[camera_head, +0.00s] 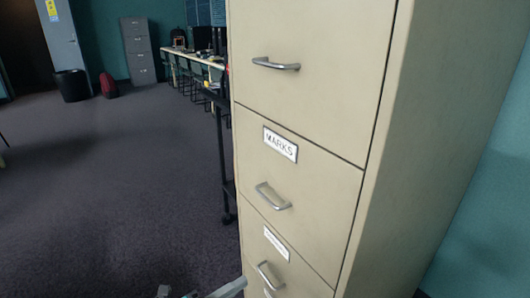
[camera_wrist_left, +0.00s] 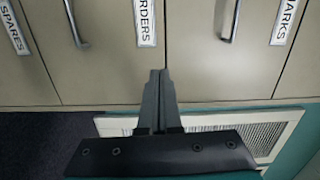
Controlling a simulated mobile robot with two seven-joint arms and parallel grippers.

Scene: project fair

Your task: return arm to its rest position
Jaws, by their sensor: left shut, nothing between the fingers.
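My left gripper (camera_wrist_left: 158,73) is shut and empty, its two fingers pressed together in the middle of the left wrist view. Only a grey piece of it (camera_head: 228,289) shows at the bottom edge of the head view, close to the cabinet's lower drawers. The beige filing cabinet (camera_head: 310,125) fills the right of the head view, its visible drawers closed. In the left wrist view its drawer fronts (camera_wrist_left: 190,60) lie past the fingers, with labels reading SPARES, "RDERS" and "ARKS". I see no contact with a handle. My right gripper is not in view.
Carpeted floor (camera_head: 110,200) is open to the left of the cabinet. A dark stand (camera_head: 224,160) is behind the cabinet's left edge. A long desk (camera_head: 190,62), a black bin (camera_head: 71,85) and a grey cabinet (camera_head: 138,50) stand far back. A teal wall (camera_head: 490,220) is at right.

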